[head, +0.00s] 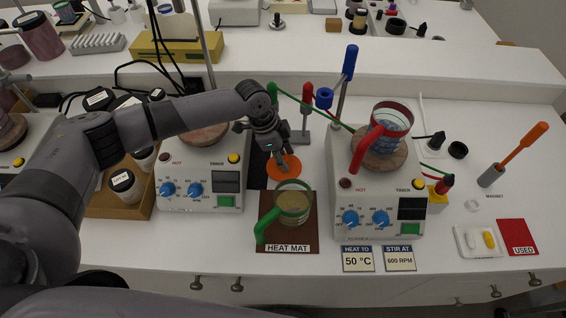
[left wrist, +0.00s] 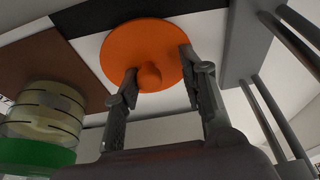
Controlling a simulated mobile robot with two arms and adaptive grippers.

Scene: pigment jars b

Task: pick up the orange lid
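The orange lid (head: 289,170) is a flat round disc lying just behind the brown heat mat, between the two hotplates. In the left wrist view the lid (left wrist: 139,41) shows its round knob (left wrist: 149,77) in the middle. My left gripper (head: 283,163) points down at the lid from above. In the left wrist view its two fingers (left wrist: 161,70) are apart, one on each side of the knob, with a gap between finger and knob. Whether the fingertips touch the lid's surface I cannot tell. My right gripper is not in view.
A glass beaker with a green handle (head: 292,205) stands on the heat mat (head: 288,241), close in front of the lid. Hotplates stand to the left (head: 202,181) and right (head: 344,205); the right one holds a red-handled beaker (head: 391,119). Clamp stands (head: 303,120) rise behind.

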